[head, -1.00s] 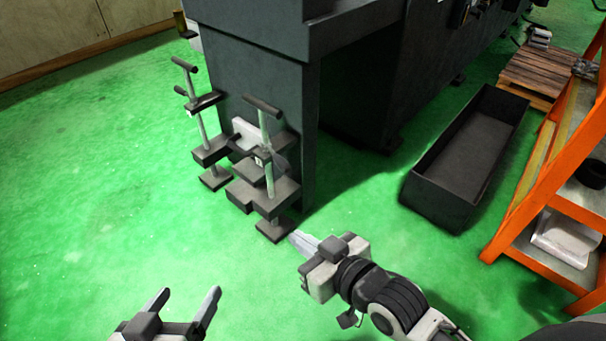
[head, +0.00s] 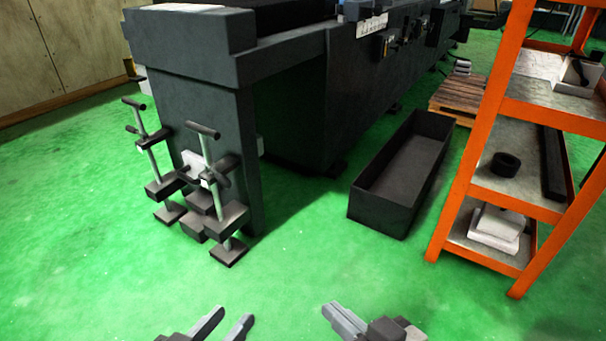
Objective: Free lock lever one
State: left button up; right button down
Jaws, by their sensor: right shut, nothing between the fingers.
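Two upright T-handled lever assemblies stand at the near end of the dark machine. The farther lever (head: 146,150) is on the left, and the nearer lever (head: 209,157) is on the right. Each has a grey rod, a dark crossbar on top and dark blocks and a foot below. I cannot tell which is lock lever one. My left gripper (head: 237,312) is at the bottom edge with two fingers apart, open and empty. My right gripper (head: 336,309) is to its right, its fingers together and empty. Both are apart from the levers.
The dark machine (head: 200,75) fills the upper middle. A long dark open bin (head: 383,210) lies on the floor to its right. An orange shelf rack (head: 462,160) stands at the right, with a wooden pallet (head: 460,97) behind. Green floor is clear before the levers.

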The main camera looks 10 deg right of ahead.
aim_at(222, 179)
jog(key=z, duration=0.75)
jog(key=i, duration=0.8)
jog(key=u, duration=1.7)
